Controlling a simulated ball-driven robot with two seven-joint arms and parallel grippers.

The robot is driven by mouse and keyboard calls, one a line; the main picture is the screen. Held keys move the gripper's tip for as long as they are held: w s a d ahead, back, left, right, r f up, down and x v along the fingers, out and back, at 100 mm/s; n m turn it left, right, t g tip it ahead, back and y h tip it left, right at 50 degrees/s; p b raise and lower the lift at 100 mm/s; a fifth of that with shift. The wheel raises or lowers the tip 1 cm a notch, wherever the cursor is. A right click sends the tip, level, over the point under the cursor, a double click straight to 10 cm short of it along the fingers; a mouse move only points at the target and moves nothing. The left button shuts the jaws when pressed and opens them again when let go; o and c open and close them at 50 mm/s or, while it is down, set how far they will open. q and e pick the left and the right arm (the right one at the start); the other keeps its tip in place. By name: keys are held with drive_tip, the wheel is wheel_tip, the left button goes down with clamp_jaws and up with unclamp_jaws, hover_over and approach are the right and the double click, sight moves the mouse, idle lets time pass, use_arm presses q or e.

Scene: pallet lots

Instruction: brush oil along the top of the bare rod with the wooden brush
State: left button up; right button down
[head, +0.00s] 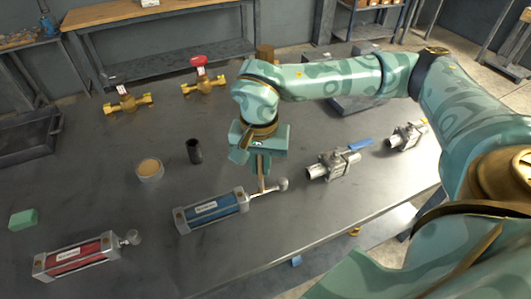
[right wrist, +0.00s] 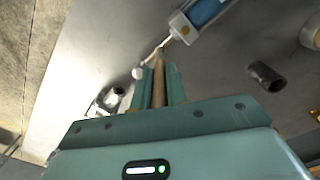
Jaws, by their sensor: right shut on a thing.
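The wooden brush (head: 262,183) is in my right gripper (head: 260,160), which is shut on it and points down. The brush's lower end is at the bare rod (head: 266,190) of the blue cylinder (head: 213,210); I cannot tell whether it touches. The rod runs right to a round end (head: 283,184). In the right wrist view, the brush (right wrist: 158,82) stands between the fingers (right wrist: 158,90), its tip close to the rod (right wrist: 152,54). A round pot (head: 150,170) with tan contents stands left of the brush. My left gripper is not in view.
A red cylinder (head: 75,257) lies front left, near a green block (head: 23,219). A dark upright tube (head: 194,151) stands behind the blue cylinder. Valves (head: 332,164) lie to the right, and brass valves (head: 204,85) at the back. A dark tray (head: 28,139) is far left.

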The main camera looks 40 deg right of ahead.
drive_tip(key=shift+a, duration=0.15)
drive_tip(key=shift+w+a, duration=0.25)
drive_tip(key=shift+a, duration=0.5)
drive_tip(key=shift+s+d+p, duration=0.2)
drive_tip(key=shift+d+p, duration=0.25)
drive_tip(key=shift+d, duration=0.45)
drive_tip(key=shift+d, duration=0.1)
drive_tip(key=shift+s+d+f+p, duration=0.1)
drive_tip(key=shift+s+d+p, duration=0.1)
drive_tip(key=shift+d, duration=0.2)
drive_tip(key=shift+s+d+p, duration=0.1)
drive_tip(key=shift+d+p, duration=0.1)
drive_tip(key=shift+d, duration=0.15)
drive_tip(key=shift+a, duration=0.15)
